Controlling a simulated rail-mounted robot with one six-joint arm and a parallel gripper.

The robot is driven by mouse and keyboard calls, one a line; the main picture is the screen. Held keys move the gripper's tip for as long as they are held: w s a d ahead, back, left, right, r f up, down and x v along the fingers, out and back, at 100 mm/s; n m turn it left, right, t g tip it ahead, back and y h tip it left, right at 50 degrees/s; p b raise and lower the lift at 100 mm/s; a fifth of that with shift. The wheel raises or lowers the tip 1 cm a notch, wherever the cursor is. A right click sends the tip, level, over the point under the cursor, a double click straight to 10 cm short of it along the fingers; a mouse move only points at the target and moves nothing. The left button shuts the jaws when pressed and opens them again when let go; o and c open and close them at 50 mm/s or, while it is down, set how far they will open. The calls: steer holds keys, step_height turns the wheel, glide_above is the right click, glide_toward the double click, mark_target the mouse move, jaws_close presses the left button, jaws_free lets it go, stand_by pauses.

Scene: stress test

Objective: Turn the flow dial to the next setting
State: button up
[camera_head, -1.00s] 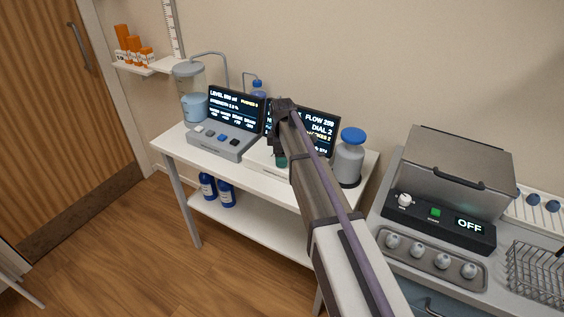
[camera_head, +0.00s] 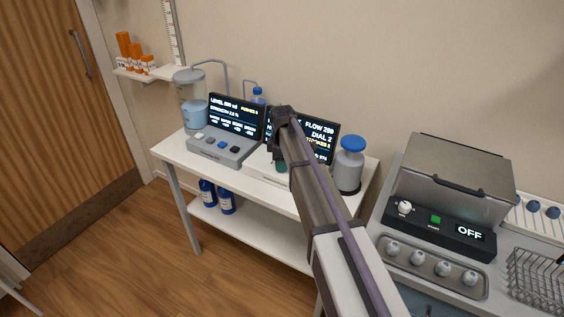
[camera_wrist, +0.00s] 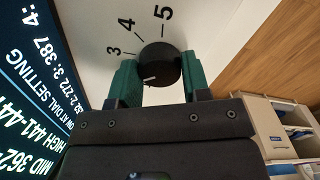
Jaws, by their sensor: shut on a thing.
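The flow dial (camera_wrist: 160,62) is a round black knob on a white panel in the wrist view. Printed numbers 3, 4 and 5 curve around it. Its white mark points to the lower left, below the 3, towards the left finger; any number there is hidden. My gripper (camera_wrist: 158,76) has green fingers on both sides of the dial and is shut on it. In the head view my gripper (camera_head: 281,166) is at the right-hand device, mostly behind my arm, and the dial is hidden. The device's screen (camera_head: 318,137) reads DIAL 2, with a FLOW figure above.
A grey button console with a screen (camera_head: 222,148) stands left of the dial device on the white table (camera_head: 172,150). A blue-capped bottle (camera_head: 349,168) stands close on the right. A metal-lidded machine reading OFF (camera_head: 455,170) is further right.

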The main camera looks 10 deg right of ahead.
steer(key=m, duration=0.4)
steer(key=shift+m, duration=0.3)
steer(key=m, duration=0.3)
steer(key=shift+m, duration=0.3)
steer(key=m, duration=0.3)
steer(key=shift+m, duration=1.9)
steer(key=o, duration=0.9)
steer(key=shift+r, duration=0.1)
